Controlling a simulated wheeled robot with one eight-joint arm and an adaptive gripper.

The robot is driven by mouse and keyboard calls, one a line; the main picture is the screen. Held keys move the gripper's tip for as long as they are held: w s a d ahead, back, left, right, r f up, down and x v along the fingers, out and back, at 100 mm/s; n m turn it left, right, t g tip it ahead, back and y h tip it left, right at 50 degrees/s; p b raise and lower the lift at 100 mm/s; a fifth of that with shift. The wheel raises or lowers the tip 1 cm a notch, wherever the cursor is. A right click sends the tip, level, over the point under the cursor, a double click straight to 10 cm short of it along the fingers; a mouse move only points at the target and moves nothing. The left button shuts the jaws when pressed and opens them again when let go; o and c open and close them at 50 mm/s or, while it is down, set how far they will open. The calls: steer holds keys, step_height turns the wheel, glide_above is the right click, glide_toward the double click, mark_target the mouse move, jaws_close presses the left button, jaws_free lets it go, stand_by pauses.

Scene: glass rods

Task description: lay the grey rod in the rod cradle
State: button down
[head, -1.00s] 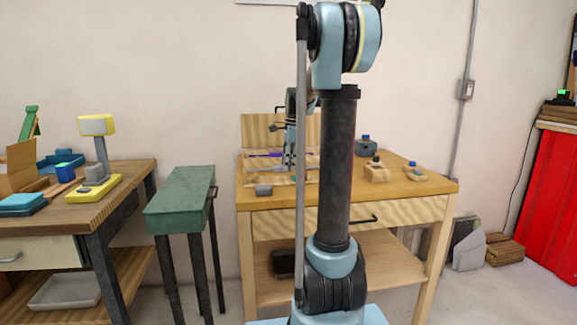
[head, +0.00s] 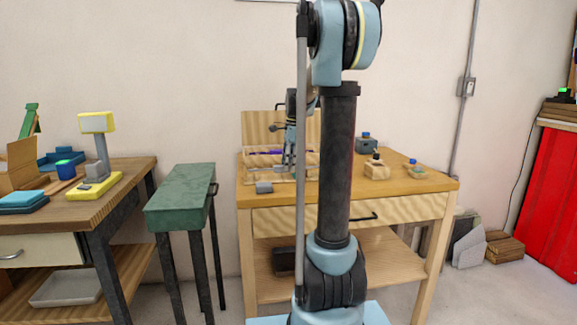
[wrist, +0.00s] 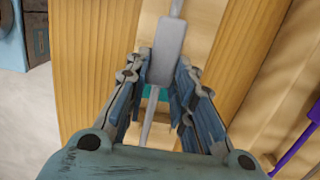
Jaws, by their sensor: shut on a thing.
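In the wrist view my gripper (wrist: 158,92) is shut on the grey rod. The rod shows as a wide pale grey piece (wrist: 165,50) at the fingertips, with thin grey lengths above and below it. In the head view my gripper (head: 289,160) is over the left part of the wooden table, at a low wooden frame (head: 308,172), perhaps the rod cradle. My arm hides part of that frame. I cannot tell whether the rod touches it. A purple rod (wrist: 295,150) lies at the right of the wrist view.
A small grey block (head: 264,187) is near the table's (head: 340,195) front edge. Wooden blocks (head: 377,170) and a blue-grey item (head: 366,144) stand on the right half.

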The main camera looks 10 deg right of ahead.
steer(key=shift+f, duration=0.35)
steer(key=c, duration=1.3)
jaws_free()
step_height(320, 180, up, 12)
steer(key=d, duration=0.2)
steer(key=s+a+f+n+t, duration=0.1)
steer(key=s+f+n, duration=0.4)
steer(key=s, duration=0.5)
steer(key=s+a+f+n, duration=0.1)
steer(key=s+f+n, duration=0.4)
steer(key=s, duration=0.5)
steer(key=s+f+n+t+h, duration=0.1)
steer(key=s+f+n, duration=0.7)
steer(key=s+f, duration=0.7)
step_height(320, 180, down, 2)
steer(key=shift+d+f, duration=0.15)
